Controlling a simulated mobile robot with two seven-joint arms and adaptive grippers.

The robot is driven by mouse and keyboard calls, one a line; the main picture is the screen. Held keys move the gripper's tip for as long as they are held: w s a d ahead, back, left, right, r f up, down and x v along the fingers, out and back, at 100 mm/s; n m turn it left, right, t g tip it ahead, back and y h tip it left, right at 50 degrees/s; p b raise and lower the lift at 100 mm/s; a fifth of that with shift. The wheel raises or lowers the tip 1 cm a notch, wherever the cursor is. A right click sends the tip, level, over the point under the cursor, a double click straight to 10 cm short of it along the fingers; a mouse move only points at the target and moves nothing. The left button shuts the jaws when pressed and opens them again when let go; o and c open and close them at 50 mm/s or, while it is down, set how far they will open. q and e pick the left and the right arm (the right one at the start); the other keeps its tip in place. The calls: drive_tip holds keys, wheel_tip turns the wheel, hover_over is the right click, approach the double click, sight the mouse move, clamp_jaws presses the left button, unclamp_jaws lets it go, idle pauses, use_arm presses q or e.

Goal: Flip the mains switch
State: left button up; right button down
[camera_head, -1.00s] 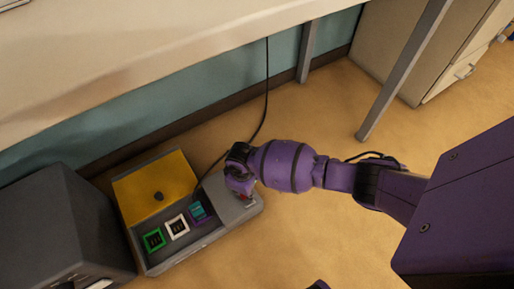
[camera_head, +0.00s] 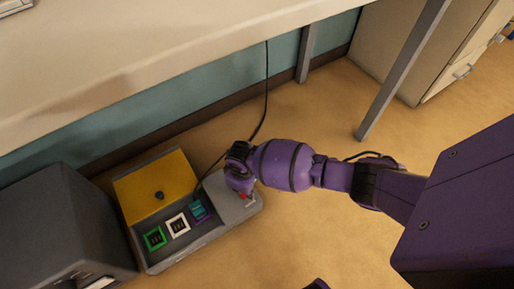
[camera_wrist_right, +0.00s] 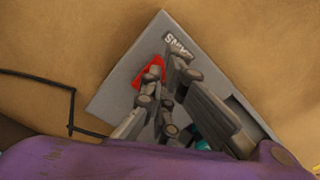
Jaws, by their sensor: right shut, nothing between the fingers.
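The mains switch (camera_wrist_right: 152,72) is a red rocker on the right end of a grey box (camera_head: 180,254). In the head view a small red part of the switch (camera_head: 243,196) shows beside my right gripper (camera_head: 236,178). In the right wrist view my right gripper (camera_wrist_right: 168,85) is shut and empty, with its fingers right over or against the switch. I cannot tell whether they touch it. Lettering that seems to read MAINS (camera_wrist_right: 180,45) lies beside the switch. The fingers hide part of the switch, so its position is unclear.
The box holds green, white and purple-framed sockets (camera_head: 178,226) and a yellow panel with a dark knob (camera_head: 158,196). A dark grey case (camera_head: 50,220) stands to its left. A black cable (camera_head: 266,100) runs down to the box.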

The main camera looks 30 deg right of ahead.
drive_tip(key=r+p, duration=0.2)
drive_tip(key=r, duration=0.1)
drive_tip(key=shift+w+a+r, duration=0.15)
drive_tip(key=shift+w+r, duration=0.05)
drive_tip(key=shift+r, duration=0.05)
wheel_tip(320, 180, up, 2)
drive_tip(key=p, duration=0.2)
drive_tip(key=shift+r+p, duration=0.25)
drive_tip(key=shift+p, duration=0.1)
use_arm(q)
drive_tip(key=shift+n, duration=0.3)
drive_tip(key=v, duration=0.4)
drive_tip(key=shift+w+d+r, duration=0.25)
drive_tip(key=shift+w, duration=0.05)
use_arm(e)
drive_tip(key=shift+f, duration=0.1)
use_arm(q)
drive_tip(key=shift+w+r, duration=0.1)
drive_tip(key=shift+w, duration=0.05)
